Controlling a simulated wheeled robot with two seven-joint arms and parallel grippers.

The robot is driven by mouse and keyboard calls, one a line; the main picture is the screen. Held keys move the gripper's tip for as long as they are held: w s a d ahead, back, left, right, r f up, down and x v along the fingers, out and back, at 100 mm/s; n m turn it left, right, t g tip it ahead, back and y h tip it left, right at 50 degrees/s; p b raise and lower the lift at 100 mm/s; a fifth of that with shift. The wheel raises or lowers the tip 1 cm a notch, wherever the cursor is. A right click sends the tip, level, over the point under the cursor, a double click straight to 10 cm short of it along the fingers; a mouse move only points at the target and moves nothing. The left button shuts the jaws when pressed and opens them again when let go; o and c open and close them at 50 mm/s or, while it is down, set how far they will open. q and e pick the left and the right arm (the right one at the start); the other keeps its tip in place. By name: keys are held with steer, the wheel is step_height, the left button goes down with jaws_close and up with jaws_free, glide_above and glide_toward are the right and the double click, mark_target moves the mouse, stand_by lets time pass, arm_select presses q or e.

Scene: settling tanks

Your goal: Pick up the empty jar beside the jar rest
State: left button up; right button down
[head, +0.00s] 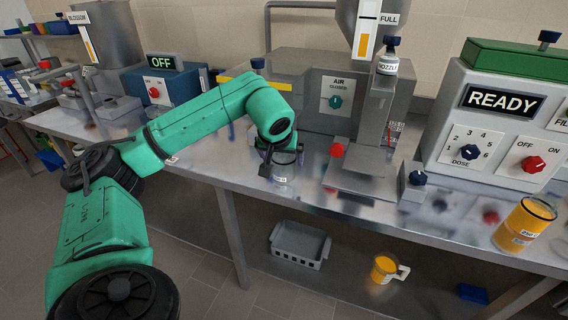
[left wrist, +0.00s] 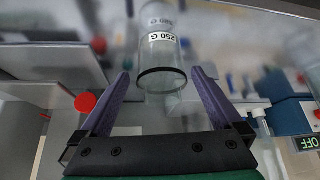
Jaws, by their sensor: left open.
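The clear empty jar (left wrist: 161,58) has a dark rim and a white "250 G" label. In the head view the jar (head: 281,172) stands on the steel bench, partly hidden by my left gripper. My left gripper (head: 283,158) is above it, pointing down. In the left wrist view the purple fingers of my left gripper (left wrist: 160,76) are spread, with the jar's rim between the fingertips and a gap on each side. A low steel platform (head: 362,182) under the nozzle, apparently the jar rest, lies to the jar's right. My right gripper is not in view.
A red knob (head: 337,150) is close to the jar's right. The grey AIR panel (head: 337,97) stands behind. The READY machine (head: 505,110) and an orange-filled jar (head: 524,224) are farther right. The bench's front edge (head: 300,212) is near; a grey crate (head: 299,245) sits below.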

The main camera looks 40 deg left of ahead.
arm_select(q)
steer(key=x, duration=0.4)
steer(key=shift+a+f, duration=0.1)
steer(key=shift+f, duration=0.05)
steer(key=c, duration=1.3)
